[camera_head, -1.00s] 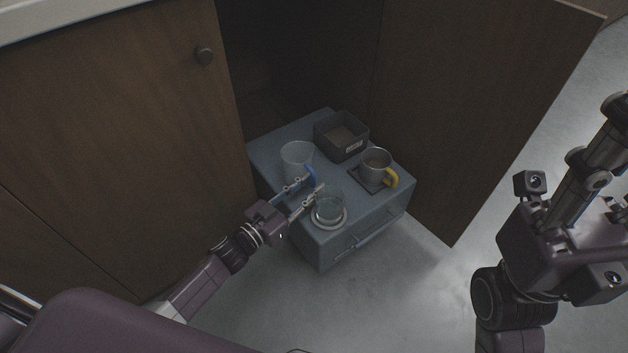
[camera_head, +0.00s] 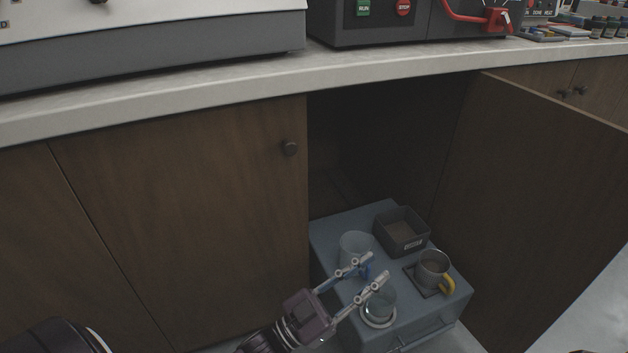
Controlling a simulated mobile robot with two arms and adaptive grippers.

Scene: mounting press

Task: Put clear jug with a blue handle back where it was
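The clear jug (camera_head: 354,246) stands upright on the top of a blue-grey drawer unit (camera_head: 333,232) in the open cabinet bay. Its blue handle (camera_head: 366,272) points to the lower right. My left gripper (camera_head: 376,267) comes in from below, its two fingers spread apart. The upper finger overlaps the blue handle in the picture; I cannot tell whether it touches. The lower finger passes over a clear glass vessel (camera_head: 383,302) on a pale round base. My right gripper is out of the picture.
A metal mug (camera_head: 432,266) with a yellow handle stands on a dark square mat (camera_head: 419,285) to the right. The cabinet door (camera_head: 545,200) stands open at right; the counter edge (camera_head: 200,103) runs above.

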